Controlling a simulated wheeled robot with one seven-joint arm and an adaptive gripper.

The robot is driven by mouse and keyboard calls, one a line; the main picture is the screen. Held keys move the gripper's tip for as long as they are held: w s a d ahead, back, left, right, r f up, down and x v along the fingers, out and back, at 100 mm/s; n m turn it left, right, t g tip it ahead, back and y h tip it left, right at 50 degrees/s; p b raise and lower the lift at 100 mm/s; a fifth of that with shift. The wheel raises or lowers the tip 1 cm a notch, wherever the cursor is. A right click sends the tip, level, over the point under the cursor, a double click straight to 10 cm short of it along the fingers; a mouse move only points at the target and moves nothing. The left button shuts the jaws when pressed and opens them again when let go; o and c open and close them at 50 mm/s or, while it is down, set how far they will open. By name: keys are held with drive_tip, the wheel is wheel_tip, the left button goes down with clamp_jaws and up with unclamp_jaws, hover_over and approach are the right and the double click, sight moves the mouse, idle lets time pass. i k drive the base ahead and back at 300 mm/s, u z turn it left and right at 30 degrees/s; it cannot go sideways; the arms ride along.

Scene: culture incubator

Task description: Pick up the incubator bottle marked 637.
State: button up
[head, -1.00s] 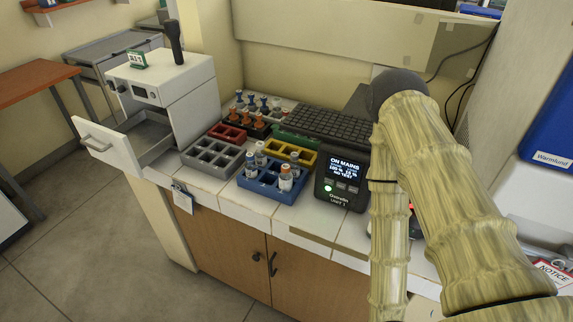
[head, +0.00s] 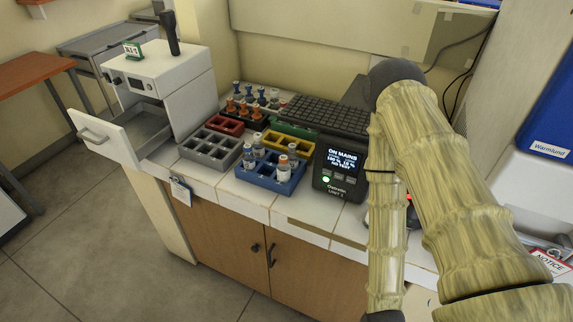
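Blue-topped bottles (head: 261,97) and orange-topped ones (head: 247,112) stand in racks farther back. A white box-shaped unit (head: 165,84) at the left has its drawer (head: 93,128) pulled out; the visible part of the drawer looks empty. My arm fills the right side, its lower end leaving the bottom edge. My gripper is out of view.
A grey empty rack (head: 210,147), red, yellow and green racks stand around the blue one. A black device with a lit screen (head: 342,160) and a keyboard-like panel stand to its right. The counter's front edge and cabinet doors (head: 285,262) lie below. Floor is clear at left.

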sight(284, 168)
drive_tip(key=u, duration=2.05)
drive_tip(key=k, duration=0.5)
drive_tip(key=z, duration=1.3)
